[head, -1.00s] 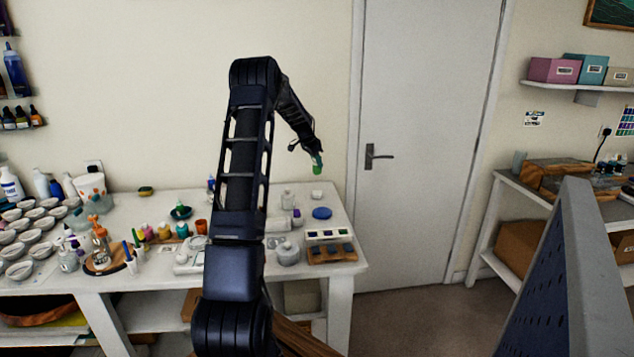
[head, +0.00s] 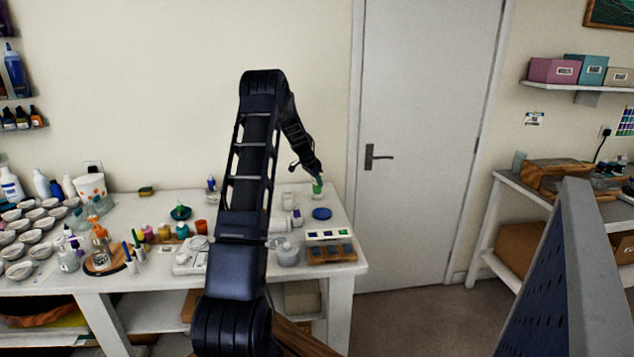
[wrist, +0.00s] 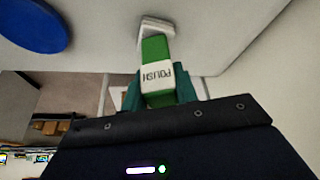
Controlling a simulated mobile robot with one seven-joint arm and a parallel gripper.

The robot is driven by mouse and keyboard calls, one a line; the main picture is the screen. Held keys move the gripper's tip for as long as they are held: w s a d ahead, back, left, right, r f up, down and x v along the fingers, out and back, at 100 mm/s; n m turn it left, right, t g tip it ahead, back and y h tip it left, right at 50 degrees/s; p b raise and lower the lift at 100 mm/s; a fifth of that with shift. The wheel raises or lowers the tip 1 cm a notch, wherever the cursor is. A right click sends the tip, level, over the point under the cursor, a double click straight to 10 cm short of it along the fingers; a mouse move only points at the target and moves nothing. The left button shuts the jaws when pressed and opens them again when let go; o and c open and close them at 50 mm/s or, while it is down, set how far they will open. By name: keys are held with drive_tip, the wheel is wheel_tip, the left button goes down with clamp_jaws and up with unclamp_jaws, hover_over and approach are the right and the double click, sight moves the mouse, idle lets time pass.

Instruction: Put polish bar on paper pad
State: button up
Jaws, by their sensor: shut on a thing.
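My gripper (head: 316,177) is shut on the green polish bar (head: 317,188), low over the back right of the white worktable. In the wrist view the bar (wrist: 154,52) has a white label reading POLISH and sits between teal fingers (wrist: 158,92). A small white slab, which looks like the paper pad (wrist: 156,22), lies just beyond the bar's far end. I cannot tell whether they touch. In the head view the bar and gripper mostly hide that slab.
A blue disc (head: 322,213) lies close in front of the bar. A wooden block with a colour strip (head: 330,248) is at the front right. Many cups and bottles crowd the left. A door (head: 425,140) is to the right.

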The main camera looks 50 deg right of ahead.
drive_tip(key=shift+f, duration=0.15)
drive_tip(key=o, duration=1.1)
drive_tip(key=shift+c, duration=0.2)
